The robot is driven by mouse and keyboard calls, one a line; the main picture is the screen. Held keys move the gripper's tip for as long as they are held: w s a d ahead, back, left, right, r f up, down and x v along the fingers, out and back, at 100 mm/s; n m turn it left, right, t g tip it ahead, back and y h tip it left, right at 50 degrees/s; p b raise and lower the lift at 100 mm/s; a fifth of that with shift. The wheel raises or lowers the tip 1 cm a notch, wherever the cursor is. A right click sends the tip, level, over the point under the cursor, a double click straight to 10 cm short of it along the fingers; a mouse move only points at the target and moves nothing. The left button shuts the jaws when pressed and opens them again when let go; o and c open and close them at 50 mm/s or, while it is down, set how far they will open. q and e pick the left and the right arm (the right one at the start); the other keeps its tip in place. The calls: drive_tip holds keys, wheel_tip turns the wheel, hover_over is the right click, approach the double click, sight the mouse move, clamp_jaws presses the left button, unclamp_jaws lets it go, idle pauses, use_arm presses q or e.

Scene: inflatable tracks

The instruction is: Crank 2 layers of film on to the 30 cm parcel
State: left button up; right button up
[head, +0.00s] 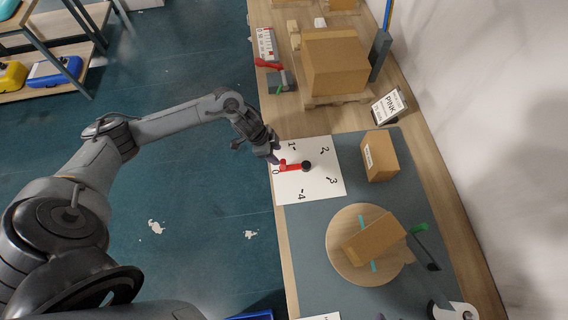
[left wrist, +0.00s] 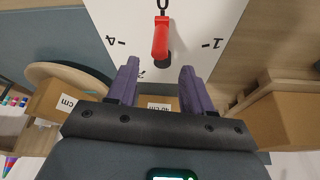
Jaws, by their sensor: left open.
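A red crank arm (head: 292,167) with a black hub (head: 306,166) sits on a white dial plate (head: 325,188) marked 0 to 4. The arm points toward the 0. My left gripper (head: 274,158) is open by the crank's outer end; in the left wrist view the red handle (left wrist: 160,40) stands ahead of the gap between its fingers (left wrist: 158,72). A cardboard parcel (head: 375,238) lies askew on a round wooden turntable (head: 340,255).
A large box (head: 335,60) rests on a wooden pallet at the back, near a sign reading PINK (head: 389,106). A red-handled device (head: 275,70) stands at the bench's left edge. A green-tipped dark piece (head: 420,229) is beside the turntable. Open floor lies left of the bench.

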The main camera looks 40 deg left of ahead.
sight(285, 164)
use_arm(q)
drive_tip(key=x, duration=0.9)
drive_tip(key=shift+w+f, duration=0.1)
drive_tip(key=shift+f, duration=0.2)
drive_tip(key=shift+c, duration=0.4)
clamp_jaws()
